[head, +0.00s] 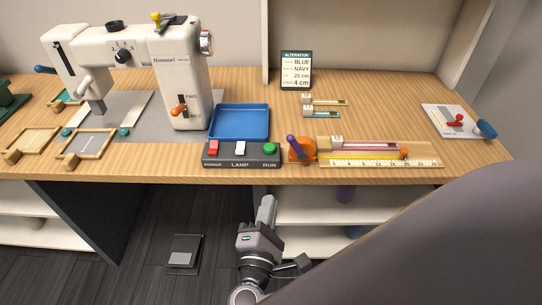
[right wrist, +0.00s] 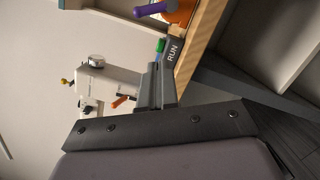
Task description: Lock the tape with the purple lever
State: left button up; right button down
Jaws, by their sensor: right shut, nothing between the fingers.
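The orange tape holder (head: 302,150) sits near the table's front edge, with the purple lever (head: 292,142) standing up from it and leaning left. The yellow tape (head: 365,158) runs right from the holder along a white numbered scale to an orange knob (head: 404,154). My right gripper (head: 267,205) is shut and empty, below and in front of the table edge, left of the holder. In the right wrist view the purple lever (right wrist: 152,9) shows at the top, apart from the shut fingers (right wrist: 156,85). My left gripper is not in view.
The switch box (head: 241,161) with red, white and green buttons stands left of the holder, before a blue tray (head: 240,122). A sewing machine (head: 180,70) stands at the left. A sign (head: 296,70) stands behind. A board with a red lever (head: 455,121) is at the right.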

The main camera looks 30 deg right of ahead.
aim_at(296, 146)
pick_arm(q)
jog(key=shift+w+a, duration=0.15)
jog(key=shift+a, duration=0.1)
pick_arm(e)
jog(key=shift+w+a+r, duration=0.1)
jog(key=shift+a+r, duration=0.3)
jog(key=shift+r, duration=0.1)
jog(key=shift+w+d, duration=0.1)
pick_arm(q)
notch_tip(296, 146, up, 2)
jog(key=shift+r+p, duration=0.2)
jog(key=shift+p, duration=1.05)
pick_arm(e)
jog(key=w+d+r, duration=0.2)
jog(key=w+d, duration=0.5)
jog(key=d, duration=0.3)
jog(key=shift+w+r, duration=0.25)
jog(key=shift+w, duration=0.1)
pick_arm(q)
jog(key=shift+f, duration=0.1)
